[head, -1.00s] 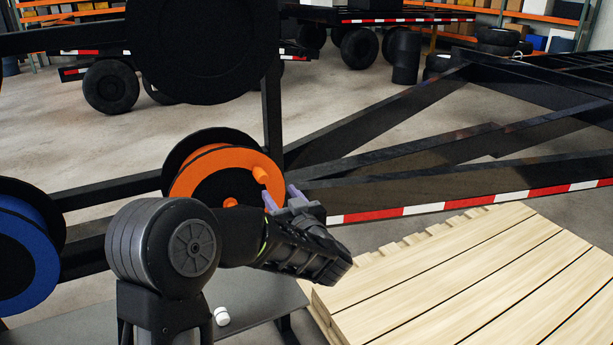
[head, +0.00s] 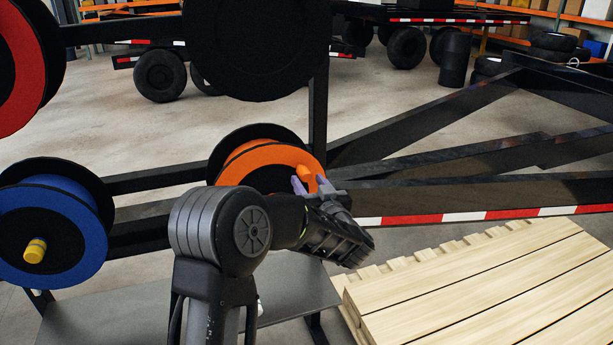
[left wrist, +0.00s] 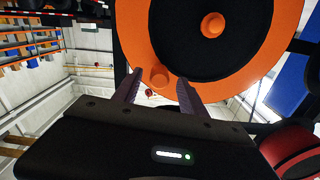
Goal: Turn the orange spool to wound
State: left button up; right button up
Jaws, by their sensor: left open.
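The orange spool (head: 272,155) sits on the dark frame, left of the middle in the head view, its lower part hidden by my left arm. It fills the top of the left wrist view (left wrist: 135,40), with a black centre and an orange middle hub (left wrist: 212,24). Its orange crank handle (head: 306,173) stands out near the rim. My left gripper (head: 311,184) is open at the handle. In the left wrist view the handle (left wrist: 160,77) lies between the two spread fingers; I cannot tell whether they touch it. My right gripper is not in view.
A blue spool (head: 88,215) with a yellow handle (head: 35,250) is at the left. A red spool (head: 20,65) and a large black disc (head: 255,45) are above. Dark trailer beams (head: 430,170) run right. A wooden pallet (head: 480,285) lies at the lower right.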

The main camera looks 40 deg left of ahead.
pick_arm(q)
jog(key=shift+x, duration=1.2)
grip_shut()
dwell(0.6)
